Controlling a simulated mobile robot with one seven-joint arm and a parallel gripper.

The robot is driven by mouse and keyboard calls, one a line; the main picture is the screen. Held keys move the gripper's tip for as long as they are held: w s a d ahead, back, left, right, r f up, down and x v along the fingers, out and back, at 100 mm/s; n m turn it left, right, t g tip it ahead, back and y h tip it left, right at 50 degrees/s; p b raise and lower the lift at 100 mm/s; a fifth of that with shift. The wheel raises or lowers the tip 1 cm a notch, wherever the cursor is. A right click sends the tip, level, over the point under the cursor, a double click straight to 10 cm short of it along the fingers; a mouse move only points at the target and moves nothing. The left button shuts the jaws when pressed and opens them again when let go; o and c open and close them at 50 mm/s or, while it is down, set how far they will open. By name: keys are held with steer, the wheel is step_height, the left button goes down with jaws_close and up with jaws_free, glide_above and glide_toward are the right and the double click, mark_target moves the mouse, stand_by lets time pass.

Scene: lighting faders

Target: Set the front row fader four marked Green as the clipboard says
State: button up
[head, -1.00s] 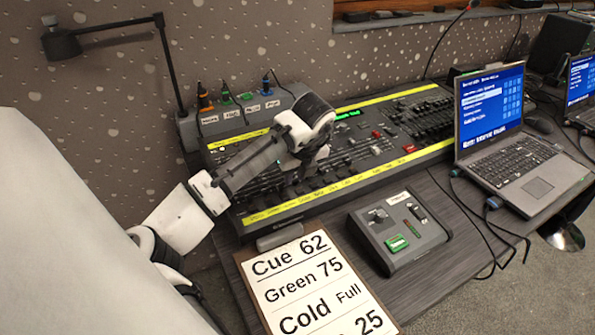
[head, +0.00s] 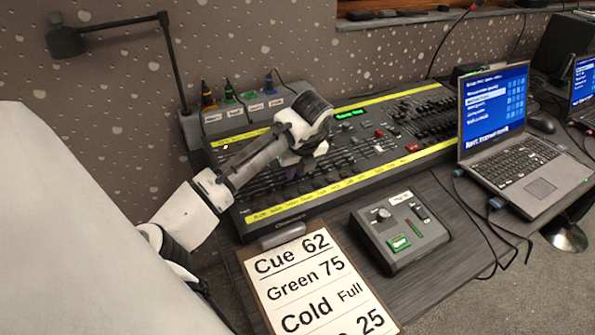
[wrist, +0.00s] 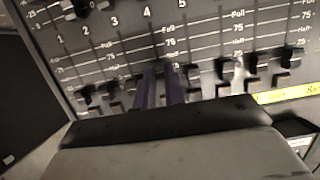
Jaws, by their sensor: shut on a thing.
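The lighting console (head: 400,160) lies on the table, with yellow label strips and rows of dark faders. My gripper (head: 296,172) is low over the left part of its front fader rows; its fingertips are hard to see there. In the wrist view the two dark fingers (wrist: 160,88) are closed around a fader cap, largely hidden between them, below the mid-scale marks. Other dark caps stand on both sides. The scale reads Full, 75, Half, 25. The cap's own name label is hidden. The clipboard (head: 250,290) reads Cue 62, Green 75, Cold Full; the last line is cut off.
A small grey control box (head: 375,243) with a green button stands right of the clipboard. An open laptop (head: 508,165) stands at the right. A desk lamp (head: 66,42) and a box with coloured plugs (head: 250,120) are behind the console.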

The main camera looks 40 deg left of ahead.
mark_target(298, 185)
steer(key=shift+w+a+r+p, duration=0.1)
steer(key=shift+w+a+p, duration=0.2)
steer(key=shift+a, duration=0.4)
steer(key=shift+w+a+r+p, duration=0.1)
steer(key=shift+w+a+p, duration=0.15)
steer(key=shift+a, duration=0.45)
steer(key=o, duration=0.4)
steer(key=shift+r+p, duration=1.15)
steer(key=shift+r, duration=0.15)
steer(key=shift+d, duration=0.1)
steer(key=b+v, duration=0.1)
steer(key=v, duration=1.2)
steer(key=shift+s+r, duration=0.1)
steer(key=shift+r, duration=0.2)
